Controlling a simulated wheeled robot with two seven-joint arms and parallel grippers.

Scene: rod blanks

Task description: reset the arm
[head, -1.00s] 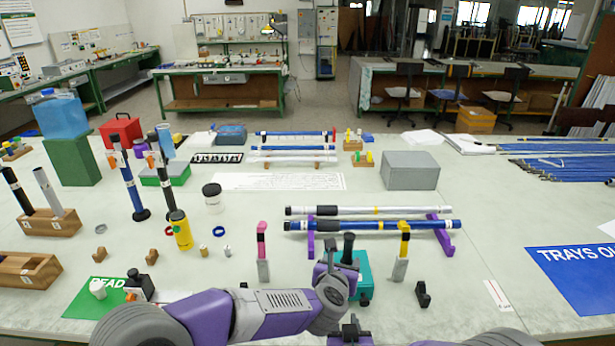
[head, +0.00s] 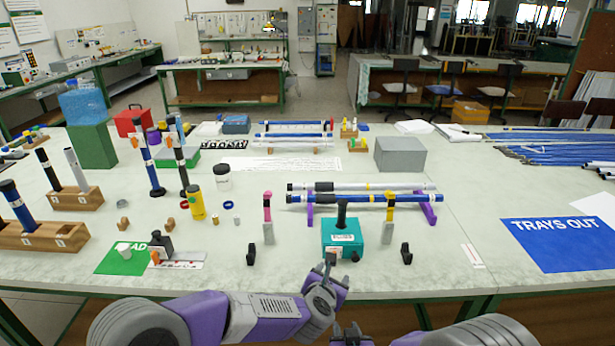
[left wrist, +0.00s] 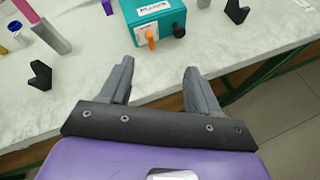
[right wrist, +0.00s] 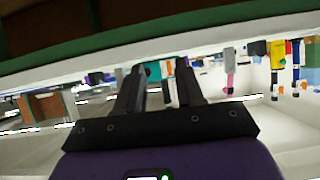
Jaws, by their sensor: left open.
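My left gripper (head: 328,266) is just in front of the teal box (head: 343,238), near the front edge of the table (head: 480,270). In the left wrist view its two fingers (left wrist: 158,68) are apart with nothing between them, and the teal box (left wrist: 152,22) lies beyond them. My right gripper (head: 351,333) is low at the bottom of the head view, in front of the table edge. In the right wrist view its fingers (right wrist: 160,70) are apart, with no held thing visible. The table's underside and edge show in that view.
Blue and white rods rest on a purple stand (head: 427,208) behind the teal box. Black brackets (head: 251,254) stand beside the box. A green sheet (head: 122,259) lies left, a blue TRAYS OUT sheet (head: 562,244) right. The floor in front of the table is clear.

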